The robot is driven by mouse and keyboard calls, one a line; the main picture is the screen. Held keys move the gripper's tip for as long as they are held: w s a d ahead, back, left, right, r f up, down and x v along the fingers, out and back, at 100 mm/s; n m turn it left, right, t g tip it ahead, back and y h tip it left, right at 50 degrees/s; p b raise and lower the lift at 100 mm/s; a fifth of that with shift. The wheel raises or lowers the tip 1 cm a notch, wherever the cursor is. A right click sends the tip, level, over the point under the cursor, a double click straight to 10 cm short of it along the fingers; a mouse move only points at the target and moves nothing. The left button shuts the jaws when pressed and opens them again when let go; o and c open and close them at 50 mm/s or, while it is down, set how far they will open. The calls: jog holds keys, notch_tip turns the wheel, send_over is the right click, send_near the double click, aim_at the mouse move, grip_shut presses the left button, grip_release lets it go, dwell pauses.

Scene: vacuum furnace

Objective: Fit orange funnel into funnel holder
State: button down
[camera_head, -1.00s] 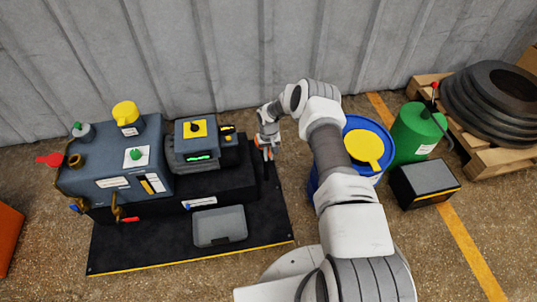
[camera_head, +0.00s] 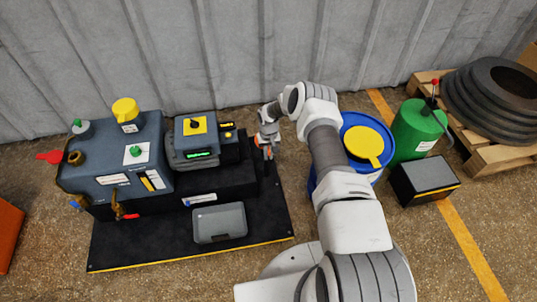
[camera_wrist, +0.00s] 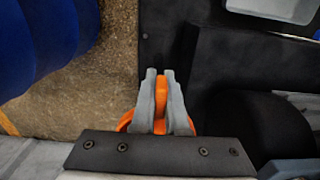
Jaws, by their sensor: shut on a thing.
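The orange funnel (camera_wrist: 162,92) is between the fingers of my gripper (camera_wrist: 160,74) in the wrist view. Its wider orange part shows at both sides behind the fingers. In the head view my gripper (camera_head: 265,143) is beside the right end of the dark machine base, and only a small orange patch of the funnel (camera_head: 262,141) shows. I cannot make out the funnel holder for certain; a dark upright part at the machine's right end stands close to my gripper.
The grey-blue machine (camera_head: 100,165) stands on a black mat (camera_head: 150,245) with a grey tray (camera_head: 220,223). Right of my arm are a blue drum (camera_head: 350,128) with a yellow lid, a green canister (camera_head: 412,135) and a dark box (camera_head: 425,182). A corrugated wall (camera_head: 230,50) is behind.

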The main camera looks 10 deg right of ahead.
jog(key=shift+f, duration=0.2)
jog(key=c, duration=0.9)
grip_release()
jog(key=shift+o, duration=0.2)
notch_tip(320, 180, up, 17)
jog(key=p, duration=0.6)
jog(key=shift+r, duration=0.2)
jog(key=shift+s, duration=0.1)
